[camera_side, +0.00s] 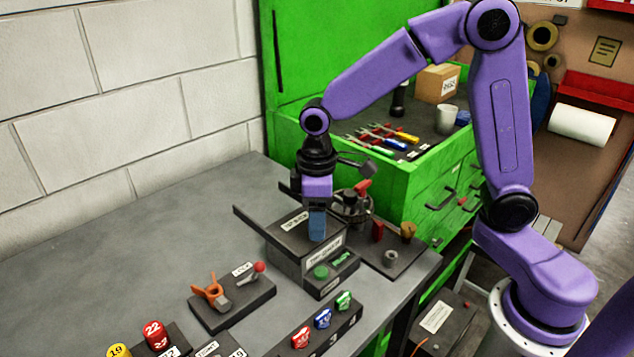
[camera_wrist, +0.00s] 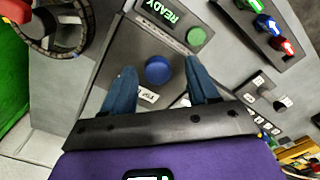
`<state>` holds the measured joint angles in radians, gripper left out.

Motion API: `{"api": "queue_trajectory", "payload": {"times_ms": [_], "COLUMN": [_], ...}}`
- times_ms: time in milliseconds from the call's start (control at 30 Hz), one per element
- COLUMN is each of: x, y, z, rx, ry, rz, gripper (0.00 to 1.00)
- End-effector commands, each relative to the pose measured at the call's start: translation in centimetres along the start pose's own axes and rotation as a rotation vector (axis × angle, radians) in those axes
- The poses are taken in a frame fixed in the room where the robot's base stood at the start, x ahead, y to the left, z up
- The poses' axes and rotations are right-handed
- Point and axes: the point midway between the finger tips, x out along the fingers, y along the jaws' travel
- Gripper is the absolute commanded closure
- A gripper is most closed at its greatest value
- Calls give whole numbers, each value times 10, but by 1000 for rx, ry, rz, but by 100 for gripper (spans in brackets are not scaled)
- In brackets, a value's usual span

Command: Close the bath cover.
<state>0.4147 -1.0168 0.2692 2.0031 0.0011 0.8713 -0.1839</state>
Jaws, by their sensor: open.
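The bath is a dark grey box (camera_side: 291,264) with a labelled front, a green button (camera_side: 320,272) and a READY display (camera_side: 341,261). Its flat dark top (camera_side: 292,223) carries a white label; I cannot tell how far the cover is shut. Dark strips like rails (camera_side: 252,220) jut out left of the box. In the wrist view a round blue knob (camera_wrist: 158,70) shows between my fingers, with the green button (camera_wrist: 196,36) beyond it. My gripper (camera_side: 317,225) points down over the top, its blue fingers apart on either side of the knob. Contact with the knob is unclear.
A round device with a red handle (camera_side: 362,187) stands close behind the box. A plate with small knobs (camera_side: 391,257) lies to its right. A block with an orange clip (camera_side: 211,291) and coloured buttons (camera_side: 322,318) are in front. The bench at left is clear.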

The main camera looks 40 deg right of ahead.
Motion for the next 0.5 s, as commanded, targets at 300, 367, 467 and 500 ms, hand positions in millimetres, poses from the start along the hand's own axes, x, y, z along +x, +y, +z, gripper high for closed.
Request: {"api": "queue_trajectory", "payload": {"times_ms": [300,367,467,500], "x": [-59,-72,-93,-102], "y": [0,0,0,0], "z": [-1,-2,-1,-1], "rx": [-2,-1,-1,-1], "ry": [9,8,8,7], "rz": [2,2,1,1], "gripper": [41,41,41,41]}}
